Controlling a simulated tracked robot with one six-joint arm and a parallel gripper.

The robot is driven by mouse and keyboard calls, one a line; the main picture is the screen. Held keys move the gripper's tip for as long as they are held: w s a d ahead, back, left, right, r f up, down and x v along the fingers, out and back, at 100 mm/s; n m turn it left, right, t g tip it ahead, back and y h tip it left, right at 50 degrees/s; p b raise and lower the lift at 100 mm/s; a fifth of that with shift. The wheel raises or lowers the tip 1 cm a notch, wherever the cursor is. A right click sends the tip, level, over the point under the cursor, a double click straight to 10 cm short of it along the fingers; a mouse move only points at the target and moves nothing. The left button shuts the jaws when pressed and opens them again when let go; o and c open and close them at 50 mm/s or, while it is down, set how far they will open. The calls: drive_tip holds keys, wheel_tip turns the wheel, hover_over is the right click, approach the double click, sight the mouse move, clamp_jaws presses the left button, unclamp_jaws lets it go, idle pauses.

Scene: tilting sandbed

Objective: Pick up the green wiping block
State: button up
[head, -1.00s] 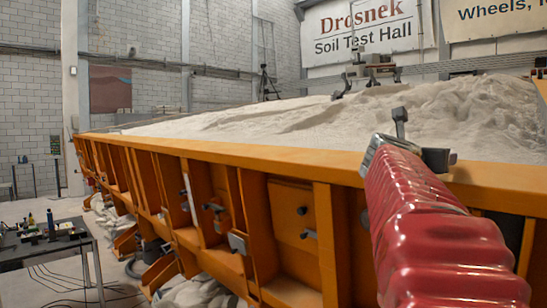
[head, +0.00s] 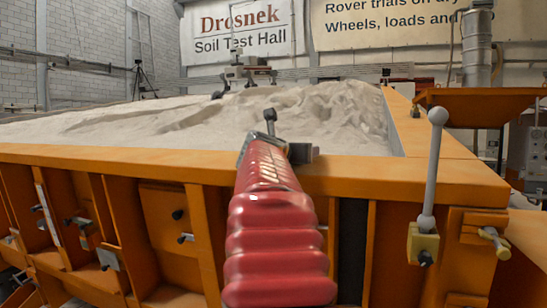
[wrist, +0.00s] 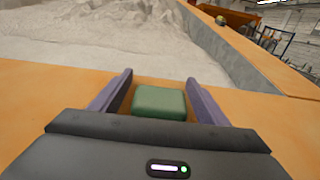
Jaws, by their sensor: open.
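The green wiping block (wrist: 159,102) shows in the wrist view on the flat orange rim of the sandbed. It appears between the two purple-grey fingers of my gripper (wrist: 160,82), with a gap on each side. The fingers are open and not closed on it. I cannot tell whether they are down at the block's height or above it. In the head view my red arm reaches to the near rim, and the block cannot be seen there.
The orange sandbed (head: 90,154) holds a mound of pale sand (head: 200,120) beyond the rim. A lever with a grey knob (head: 432,165) stands up at the right corner. An orange hopper (head: 480,100) is behind it. The rim beside the block is clear in the wrist view.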

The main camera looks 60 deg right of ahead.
idle(0.4)
drive_tip(key=c, duration=1.1)
